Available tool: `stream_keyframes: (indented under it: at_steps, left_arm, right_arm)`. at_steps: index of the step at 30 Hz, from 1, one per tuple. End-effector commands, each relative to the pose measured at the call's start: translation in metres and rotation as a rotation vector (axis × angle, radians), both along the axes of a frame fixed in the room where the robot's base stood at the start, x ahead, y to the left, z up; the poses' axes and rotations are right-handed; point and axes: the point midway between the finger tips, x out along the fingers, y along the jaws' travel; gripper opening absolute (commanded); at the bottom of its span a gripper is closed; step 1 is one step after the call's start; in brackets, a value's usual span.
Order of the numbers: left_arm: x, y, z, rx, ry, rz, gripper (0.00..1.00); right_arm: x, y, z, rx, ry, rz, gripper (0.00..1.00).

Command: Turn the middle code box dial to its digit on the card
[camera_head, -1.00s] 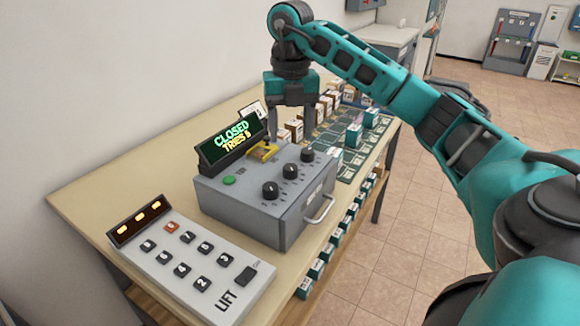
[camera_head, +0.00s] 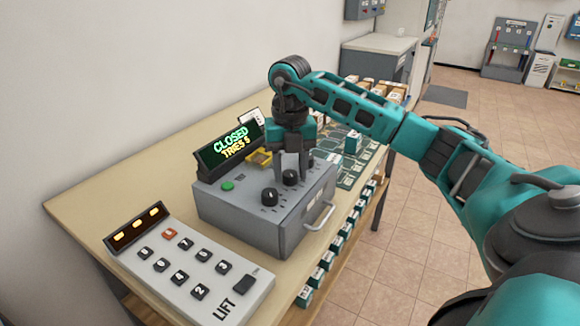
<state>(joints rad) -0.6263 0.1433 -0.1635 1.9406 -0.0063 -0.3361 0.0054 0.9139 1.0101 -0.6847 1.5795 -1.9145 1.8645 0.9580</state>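The grey code box (camera_head: 236,216) stands on the table with a row of three black dials on its sloped top. The middle dial (camera_head: 290,178) is under my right gripper (camera_head: 291,169), whose fingers are apart and point down at it. I cannot tell whether they touch it. The near dial (camera_head: 270,197) is clear of the gripper. The far dial is mostly hidden behind the fingers. The display (camera_head: 230,148) reads "CLOSED TRIES", with a digit that looks like 5. A white card (camera_head: 251,115) stands behind it, too small to read. My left gripper is not in view.
A LIFT keypad (camera_head: 190,272) lies in front of the box, left of it. A green button (camera_head: 227,186) and a yellow tray (camera_head: 259,159) are on the box. Its handle (camera_head: 320,214) sticks out toward the right. Small boxes (camera_head: 353,143) stand on the table behind.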

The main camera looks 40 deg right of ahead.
Motion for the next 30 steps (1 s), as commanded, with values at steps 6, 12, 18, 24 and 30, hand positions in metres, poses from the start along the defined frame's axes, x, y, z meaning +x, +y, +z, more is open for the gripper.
stream_keyframes:
  at_steps: [6, 12, 18, 24, 30]
  left_arm:
    - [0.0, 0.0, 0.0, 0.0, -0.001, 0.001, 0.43]
    - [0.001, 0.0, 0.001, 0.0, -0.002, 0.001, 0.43]
    - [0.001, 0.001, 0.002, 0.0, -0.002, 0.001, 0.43]
    - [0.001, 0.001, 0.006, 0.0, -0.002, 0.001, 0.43]
    - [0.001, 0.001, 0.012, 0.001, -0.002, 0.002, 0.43]
  right_arm:
    - [0.0, 0.0, 0.0, 0.0, 0.0, 0.0, 0.24]
    - [0.0, 0.0, 0.0, 0.0, 0.0, 0.0, 0.04]
    - [0.0, 0.0, 0.001, 0.0, 0.0, 0.012, 0.04]
    - [0.0, 0.0, 0.002, 0.001, -0.001, 0.085, 0.04]
    - [0.0, 0.0, 0.002, 0.0, 0.0, 0.227, 0.04]
